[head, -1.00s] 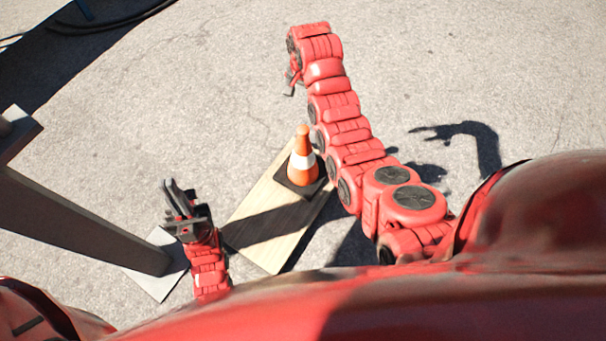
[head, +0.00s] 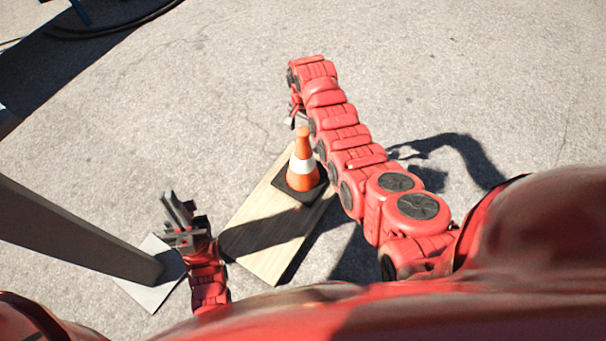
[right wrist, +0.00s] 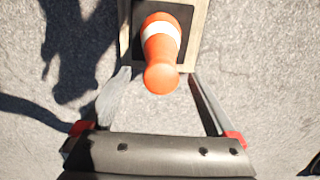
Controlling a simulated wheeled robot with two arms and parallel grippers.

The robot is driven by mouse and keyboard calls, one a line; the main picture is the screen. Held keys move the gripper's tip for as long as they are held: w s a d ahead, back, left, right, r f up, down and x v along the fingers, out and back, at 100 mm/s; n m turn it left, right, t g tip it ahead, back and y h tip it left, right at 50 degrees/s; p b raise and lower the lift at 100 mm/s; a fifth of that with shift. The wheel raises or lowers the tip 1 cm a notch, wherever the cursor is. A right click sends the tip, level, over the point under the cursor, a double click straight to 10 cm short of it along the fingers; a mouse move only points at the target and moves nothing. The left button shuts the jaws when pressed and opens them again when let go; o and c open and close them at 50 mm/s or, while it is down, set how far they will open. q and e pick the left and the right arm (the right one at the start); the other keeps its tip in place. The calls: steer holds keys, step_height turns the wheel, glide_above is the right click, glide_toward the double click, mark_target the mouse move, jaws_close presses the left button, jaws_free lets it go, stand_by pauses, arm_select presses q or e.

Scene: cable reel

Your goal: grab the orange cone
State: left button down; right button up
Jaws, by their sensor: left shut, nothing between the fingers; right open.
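The orange cone (head: 303,172) with a white band and dark square base stands upright on the far end of a wooden board. It also shows in the right wrist view (right wrist: 160,55), seen from above its tip. My right gripper (head: 294,122) is at the end of the long red arm, just beyond the cone and apart from it. In the right wrist view my right gripper (right wrist: 162,85) is open, with the cone's tip between the lines of its fingers; contact cannot be told. My left gripper (head: 173,205) is shut and empty, left of the board.
The wooden board (head: 262,250) lies on or just above the pavement. A grey post (head: 80,235) with a flat plate (head: 150,290) stands at the left. A dark hose (head: 115,30) lies at the far left. The pavement beyond the cone is clear.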

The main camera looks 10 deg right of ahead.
mark_target(303, 158)
step_height(303, 158, down, 5)
steer(key=shift+a+r+b, duration=0.1)
steer(key=shift+b, duration=0.9)
steer(key=shift+r, duration=0.1)
jaws_close()
